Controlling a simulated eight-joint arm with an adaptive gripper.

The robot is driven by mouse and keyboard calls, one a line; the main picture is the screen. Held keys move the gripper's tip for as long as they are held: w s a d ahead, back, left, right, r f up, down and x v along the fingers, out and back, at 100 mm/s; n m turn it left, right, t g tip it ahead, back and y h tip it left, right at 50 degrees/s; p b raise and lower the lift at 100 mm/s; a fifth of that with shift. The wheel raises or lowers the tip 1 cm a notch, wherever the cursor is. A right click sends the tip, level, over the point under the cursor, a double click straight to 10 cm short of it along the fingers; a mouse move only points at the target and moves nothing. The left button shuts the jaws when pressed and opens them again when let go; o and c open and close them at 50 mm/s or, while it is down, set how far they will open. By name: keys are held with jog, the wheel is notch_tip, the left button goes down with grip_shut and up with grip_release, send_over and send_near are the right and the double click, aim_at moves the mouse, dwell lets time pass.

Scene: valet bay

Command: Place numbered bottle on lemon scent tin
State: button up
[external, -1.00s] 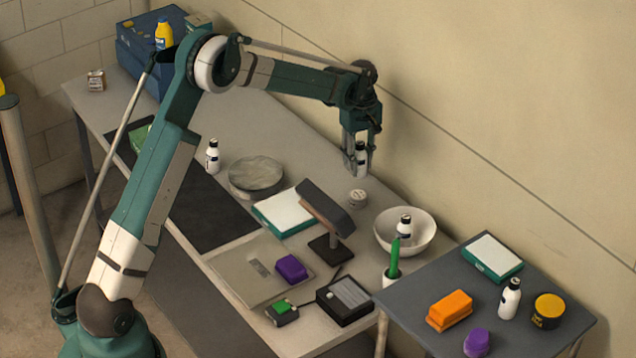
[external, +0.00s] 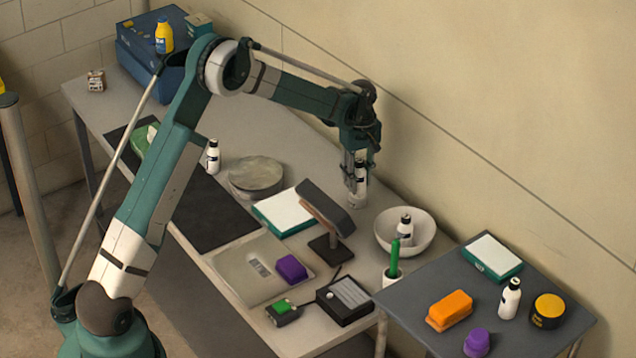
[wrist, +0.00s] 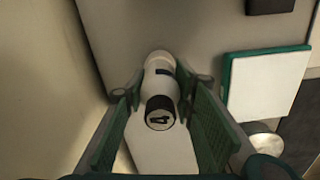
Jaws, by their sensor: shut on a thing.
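My gripper (external: 359,186) is shut on a white bottle (external: 361,172) with a dark cap. In the wrist view the bottle (wrist: 161,100) is between my fingers (wrist: 160,112), and its cap shows the number 4. The tin's label is not readable.
A lamp (external: 326,208) and a teal-edged white box (external: 284,212) are to the left. The wall is close behind. A yellow-and-black tin (external: 547,311) is on the side table.

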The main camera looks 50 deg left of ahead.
aim_at(359, 161)
jog(key=shift+f, duration=0.45)
jog(key=shift+f, duration=0.2)
jog(key=o, duration=1)
jog(key=shift+c, duration=0.2)
jog(key=shift+r, duration=0.15)
notch_tip(359, 161, up, 12)
jog(key=shift+r+b, duration=0.1)
jog(key=shift+b, duration=0.25)
